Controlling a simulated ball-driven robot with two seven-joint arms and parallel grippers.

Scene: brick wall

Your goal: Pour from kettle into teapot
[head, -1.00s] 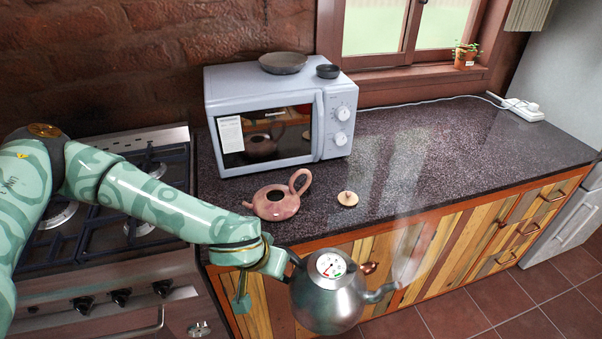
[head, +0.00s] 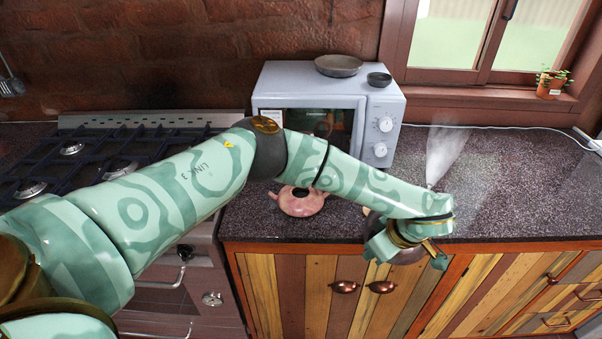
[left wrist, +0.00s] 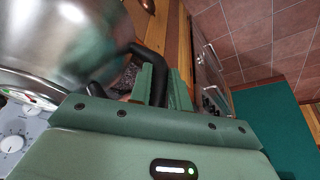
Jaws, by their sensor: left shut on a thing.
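My left gripper (head: 408,248) is over the counter's front edge in the head view. It is shut on the black handle (left wrist: 150,62) of the kettle, as the left wrist view shows. The shiny steel kettle (left wrist: 60,42) fills the upper left of that view, with its round gauge (left wrist: 28,100) below. In the head view, my arm and gripper hide most of the kettle. The pinkish clay teapot (head: 298,203) stands on the counter left of the gripper, its top open; my forearm covers part of it. Its lid cannot be clearly made out. My right gripper is out of view.
A grey-blue microwave (head: 386,120) stands behind the teapot, with two dark bowls on top. A gas stove (head: 110,165) is at left. Steam (head: 445,150) rises behind my gripper. The counter (head: 510,190) to the right is clear, apart from a cable along the back.

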